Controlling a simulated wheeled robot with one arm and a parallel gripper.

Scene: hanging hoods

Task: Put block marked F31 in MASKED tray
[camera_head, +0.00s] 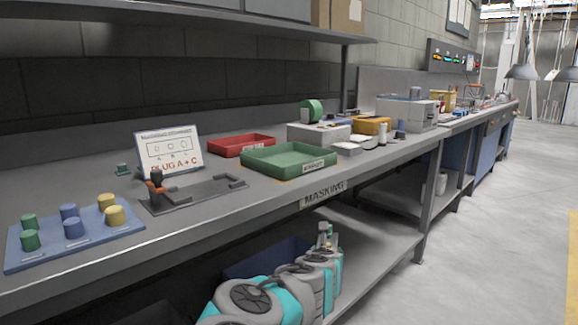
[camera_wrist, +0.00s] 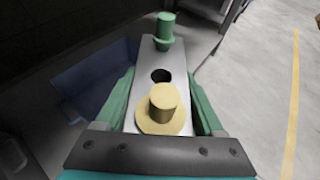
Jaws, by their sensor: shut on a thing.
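My gripper (camera_wrist: 162,88) is shut on a grey metal block (camera_wrist: 143,58), with one green finger along each side. A green plug (camera_wrist: 164,30) stands at the block's far end and a yellow plug (camera_wrist: 162,108) at its near end. The hole between them is empty. No F31 marking is readable. In the head view the gripper and block are small, low in front of the bench and below its top. The green tray (camera_head: 262,168) on the bench has a front label that seems to read MASKED; it looks empty.
A red tray (camera_head: 236,150) stands behind the green one. A sign (camera_head: 169,151) reading PLUG A + C stands behind a dark fixture (camera_head: 193,194). A blue board (camera_head: 80,246) with coloured plugs lies at left. The bench edge and lower shelf (camera_head: 372,255) are near my arm.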

